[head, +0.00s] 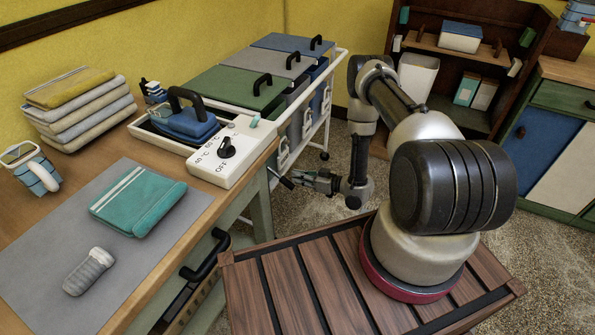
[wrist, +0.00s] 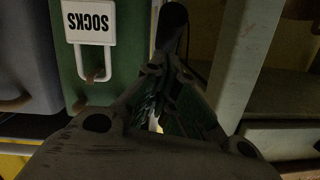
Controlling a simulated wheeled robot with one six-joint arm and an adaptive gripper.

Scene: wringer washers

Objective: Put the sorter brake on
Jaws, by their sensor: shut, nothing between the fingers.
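The sorter is a white-framed cart (head: 337,68) with bins under green (head: 235,88), grey and blue lids, right of the worktable. A thin black bar (head: 281,180), perhaps the brake lever, sticks out low at the cart's near end. My gripper (head: 297,177) is shut and empty, low beside that bar. In the wrist view my fingers (wrist: 170,75) come together just before a dark rounded bar end (wrist: 173,28); I cannot tell whether they touch. The green bin with an upside-down SOCKS tag (wrist: 90,22) is left of them. The brake's setting cannot be made out.
The worktable (head: 225,203) holds an iron (head: 187,122), a dial box (head: 232,152), folded cloths and a grey mat. A pale upright post (wrist: 242,60) stands close right of my fingers. Open floor (head: 330,213) lies right of the cart.

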